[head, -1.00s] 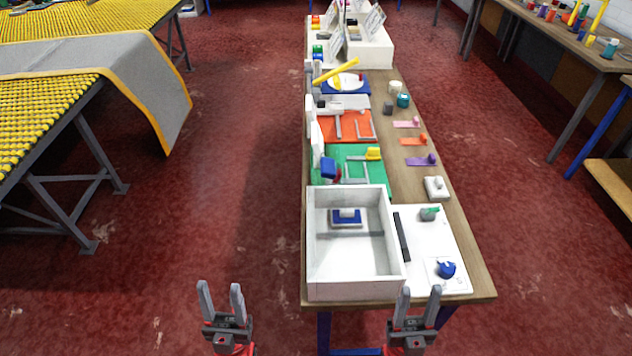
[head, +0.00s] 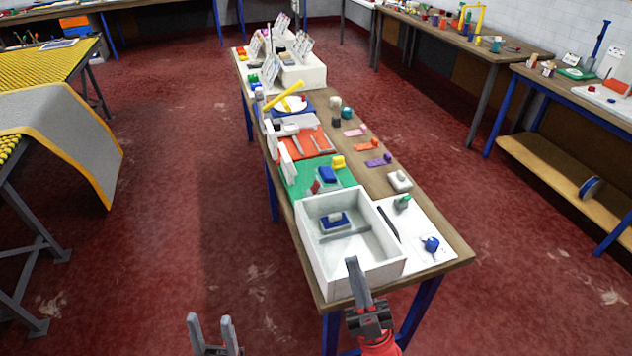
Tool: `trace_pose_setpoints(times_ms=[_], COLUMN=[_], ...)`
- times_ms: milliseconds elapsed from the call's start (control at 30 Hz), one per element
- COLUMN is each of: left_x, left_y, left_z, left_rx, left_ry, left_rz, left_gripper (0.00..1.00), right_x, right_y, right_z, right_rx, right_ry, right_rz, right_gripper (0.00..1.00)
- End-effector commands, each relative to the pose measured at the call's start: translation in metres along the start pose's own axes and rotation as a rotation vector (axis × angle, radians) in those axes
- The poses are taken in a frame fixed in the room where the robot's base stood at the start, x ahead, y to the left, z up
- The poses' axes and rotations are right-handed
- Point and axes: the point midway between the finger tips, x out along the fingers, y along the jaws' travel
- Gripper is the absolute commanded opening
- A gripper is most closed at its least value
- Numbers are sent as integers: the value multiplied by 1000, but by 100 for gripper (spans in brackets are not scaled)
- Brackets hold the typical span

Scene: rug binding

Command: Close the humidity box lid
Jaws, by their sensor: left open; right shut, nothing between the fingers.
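The open white box (head: 312,253) stands at the near end of the long wooden table, its inside visible from above. A small blue and white block (head: 335,222) lies inside it. A flat white panel (head: 418,232) lies to the right of the box, with a dark bar (head: 388,224) on its left side. I cannot tell whether this panel is the lid. My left gripper (head: 211,319) is open and empty, low over the floor, left of the table.
On the panel are a blue knob-like piece (head: 431,244) and a green-grey piece (head: 403,202). A green mat (head: 290,178) with small parts lies just behind the box. A grey rug (head: 70,130) hangs at left. Red floor (head: 530,270) is clear right of the table.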

Motion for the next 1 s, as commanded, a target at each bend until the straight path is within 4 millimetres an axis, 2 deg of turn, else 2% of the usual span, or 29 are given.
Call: trace_pose_setpoints(times_ms=[33, 367, 600, 767, 1000], left_x=[4, 19, 40, 55, 71], left_y=[0, -1, -2, -3, -4], left_z=[-1, -3, -7, -9, -12], left_rx=[0, 0, 0, 0, 0], left_ry=[0, 0, 0, 0, 0], left_rz=[0, 0, 0, 0, 0], left_gripper=[50, 50, 50, 50, 50], right_x=[9, 51, 88, 107, 119], right_y=[-6, -58, -101, -104, -79], right_z=[3, 45, 77, 86, 71], right_rx=[-7, -122, -363, -576, -803], right_ry=[-23, -244, -497, -684, -927], right_rz=[-24, -219, -429, -522, -561], right_gripper=[0, 0, 0, 0, 0])
